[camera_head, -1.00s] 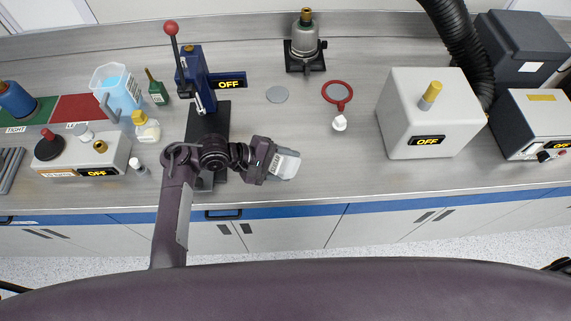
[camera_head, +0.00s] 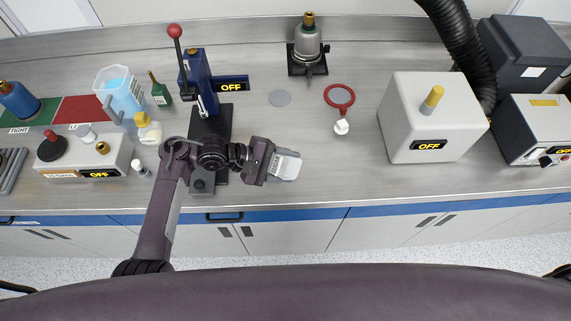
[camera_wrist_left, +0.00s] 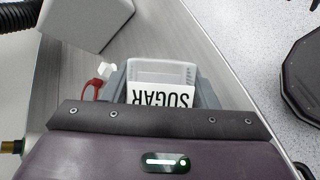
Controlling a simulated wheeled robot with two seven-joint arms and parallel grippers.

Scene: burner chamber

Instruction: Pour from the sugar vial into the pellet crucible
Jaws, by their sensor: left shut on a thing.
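The sugar vial (camera_head: 288,167) is a clear, whitish container with a white label. My left gripper (camera_head: 271,163) is shut on it and holds it over the front of the bench, left of and nearer than the crucible. In the left wrist view the vial (camera_wrist_left: 162,72) sits between the fingers, its SUGAR label upside down. A small white cup (camera_head: 341,127), which looks like the pellet crucible, stands at the near side of a red ring (camera_head: 339,96). In the wrist view the white cup (camera_wrist_left: 106,69) shows left of the vial, clear of it. My right gripper is not in view.
A blue lever press (camera_head: 199,85) stands behind my left arm. A white box marked OFF (camera_head: 425,115) stands right of the crucible. The bench between vial and crucible is clear.

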